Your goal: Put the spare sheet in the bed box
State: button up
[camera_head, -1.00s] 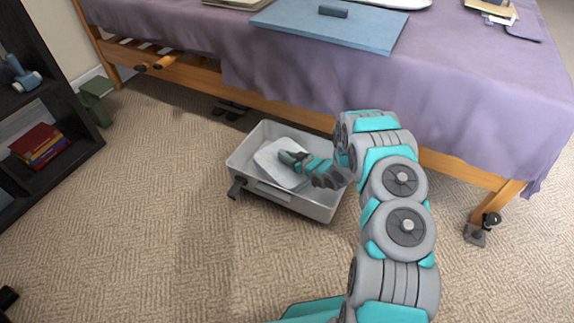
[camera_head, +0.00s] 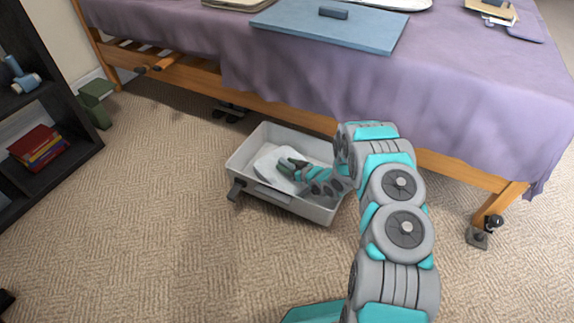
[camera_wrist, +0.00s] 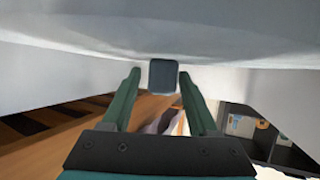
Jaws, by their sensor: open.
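The bed box (camera_head: 308,208) is a light grey open box on the carpet beside the bed, with a dark handle at its left end. The white spare sheet (camera_head: 267,160) lies inside it, partly hidden by my gripper (camera_head: 284,167). My gripper reaches down into the box from the right, at the sheet. In the wrist view my gripper (camera_wrist: 160,75) has its two fingers apart. A pale surface fills the top of that view; I cannot tell if it is sheet or box. A dark block shows between the fingertips there.
The bed (camera_head: 460,120) with a purple cover stands behind the box, with a blue board (camera_head: 330,27) on top. A dark shelf (camera_head: 75,140) with books stands at the left. A green object (camera_head: 96,100) is near the wall. Carpet in front is clear.

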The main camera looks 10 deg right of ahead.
jog(key=shift+v, duration=3.75)
